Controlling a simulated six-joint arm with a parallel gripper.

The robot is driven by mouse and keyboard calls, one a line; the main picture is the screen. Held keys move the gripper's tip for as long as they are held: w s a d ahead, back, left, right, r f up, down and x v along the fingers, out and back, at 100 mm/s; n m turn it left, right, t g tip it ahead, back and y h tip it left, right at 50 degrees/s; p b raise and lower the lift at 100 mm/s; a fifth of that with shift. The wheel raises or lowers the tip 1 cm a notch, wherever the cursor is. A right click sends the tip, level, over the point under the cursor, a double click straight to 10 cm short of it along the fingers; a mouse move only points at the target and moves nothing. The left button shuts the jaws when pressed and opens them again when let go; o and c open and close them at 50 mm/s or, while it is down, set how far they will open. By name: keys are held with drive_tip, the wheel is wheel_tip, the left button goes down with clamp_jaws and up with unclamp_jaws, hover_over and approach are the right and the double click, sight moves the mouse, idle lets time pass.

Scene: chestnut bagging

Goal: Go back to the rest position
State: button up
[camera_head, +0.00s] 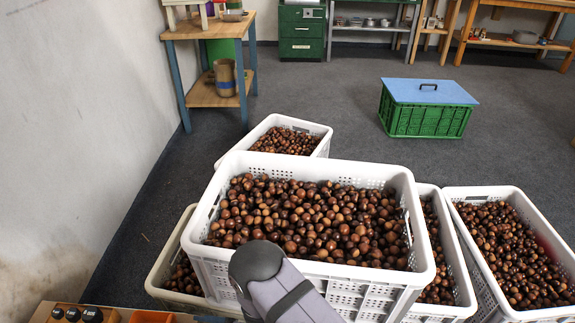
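Part of my arm, grey and dark, shows at the bottom middle of the head view, in front of the near wall of a large white crate (330,273). The crate is full of brown chestnuts (310,215) and sits on top of other white crates. My gripper itself is not visible, so its fingers and anything in them cannot be seen.
More white chestnut crates stand at the right (480,193), behind (262,127) and at the left (165,262). A green crate with a blue lid (428,92) stands on the open grey floor. A wooden table (205,30) is by the left wall.

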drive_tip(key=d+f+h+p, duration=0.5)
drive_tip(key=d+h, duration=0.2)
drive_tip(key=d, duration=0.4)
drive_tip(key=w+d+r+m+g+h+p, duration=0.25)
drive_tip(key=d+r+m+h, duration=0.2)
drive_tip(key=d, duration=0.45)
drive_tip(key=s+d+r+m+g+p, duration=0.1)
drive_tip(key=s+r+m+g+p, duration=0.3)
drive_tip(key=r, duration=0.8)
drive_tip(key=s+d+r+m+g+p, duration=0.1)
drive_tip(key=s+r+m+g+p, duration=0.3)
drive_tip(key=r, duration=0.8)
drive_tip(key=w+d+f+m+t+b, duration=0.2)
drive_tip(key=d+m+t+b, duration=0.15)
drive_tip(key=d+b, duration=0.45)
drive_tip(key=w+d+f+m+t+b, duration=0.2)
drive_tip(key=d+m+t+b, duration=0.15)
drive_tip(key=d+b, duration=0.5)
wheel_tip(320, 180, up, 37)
drive_tip(key=p, duration=3.8)
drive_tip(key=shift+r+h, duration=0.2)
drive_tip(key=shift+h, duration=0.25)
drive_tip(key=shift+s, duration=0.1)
